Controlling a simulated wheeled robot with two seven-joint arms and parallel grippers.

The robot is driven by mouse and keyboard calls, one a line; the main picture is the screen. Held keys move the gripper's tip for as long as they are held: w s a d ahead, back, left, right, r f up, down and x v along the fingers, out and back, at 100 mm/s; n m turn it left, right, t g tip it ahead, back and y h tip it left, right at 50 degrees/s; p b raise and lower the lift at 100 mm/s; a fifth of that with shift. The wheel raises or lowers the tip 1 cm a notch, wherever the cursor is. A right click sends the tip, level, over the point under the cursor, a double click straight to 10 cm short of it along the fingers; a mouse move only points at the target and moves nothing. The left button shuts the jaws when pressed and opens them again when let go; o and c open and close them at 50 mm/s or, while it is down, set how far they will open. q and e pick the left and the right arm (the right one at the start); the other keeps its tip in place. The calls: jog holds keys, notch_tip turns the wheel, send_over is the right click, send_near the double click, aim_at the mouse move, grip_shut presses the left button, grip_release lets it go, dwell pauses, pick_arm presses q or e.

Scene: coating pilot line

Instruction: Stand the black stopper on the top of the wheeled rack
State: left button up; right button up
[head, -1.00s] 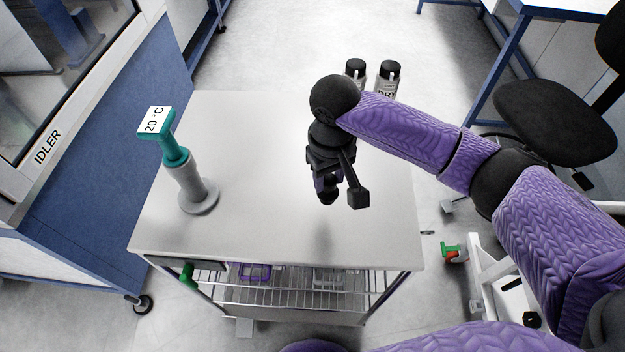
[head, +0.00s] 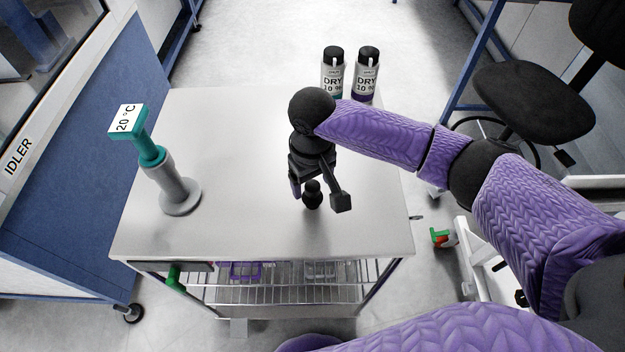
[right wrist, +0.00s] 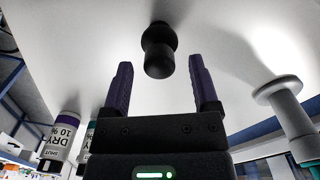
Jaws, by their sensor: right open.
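The black stopper (head: 312,196) stands upright on the white top of the wheeled rack (head: 240,235), right of its middle and towards the front. My right gripper (right wrist: 161,84) is open, with its purple fingers apart. In the right wrist view the stopper (right wrist: 159,52) shows between and just beyond the fingertips, apart from both. In the head view the gripper is just behind and above the stopper, and one finger is mostly hidden. My left gripper is not in view.
A grey stand with a teal handle and "20 °C" label (head: 172,185) is on the rack's left. Two "DRY" bottles (head: 333,72) (head: 368,75) are at the back right. A wire shelf (head: 290,285) is below. The top between stand and stopper is clear.

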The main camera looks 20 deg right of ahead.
aim_at(312, 185)
notch_tip(312, 185, up, 11)
jog(key=p, duration=0.3)
dwell(0.4)
dwell(0.7)
